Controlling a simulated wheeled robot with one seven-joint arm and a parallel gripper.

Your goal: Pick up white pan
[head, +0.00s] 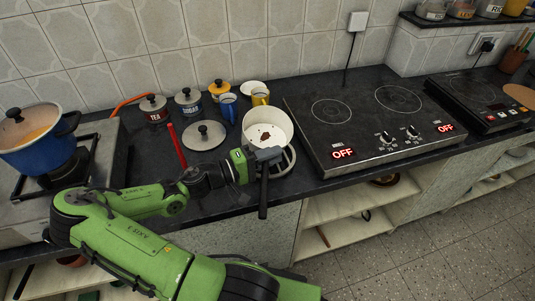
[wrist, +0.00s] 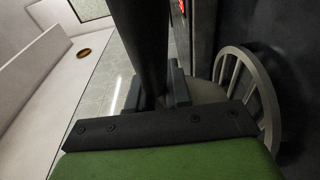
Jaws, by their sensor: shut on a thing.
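The white pan (head: 283,121) is at the front of the dark counter, left of the black hob, with some brown bits inside. Its dark handle (head: 263,192) points toward me and hangs out past the counter's front edge. My gripper (head: 268,155) is shut on the handle near the pan's wall. In the wrist view the dark handle (wrist: 146,40) runs up between the two fingers (wrist: 156,92). I cannot tell whether the pan touches what is under it.
A pale round rack (wrist: 262,88) lies beside my gripper. A loose lid (head: 204,136), tea and sugar tins (head: 188,102) and blue and yellow mugs (head: 260,97) stand close by. The black hob (head: 365,115) is to the right. A blue pot (head: 38,150) is at far left.

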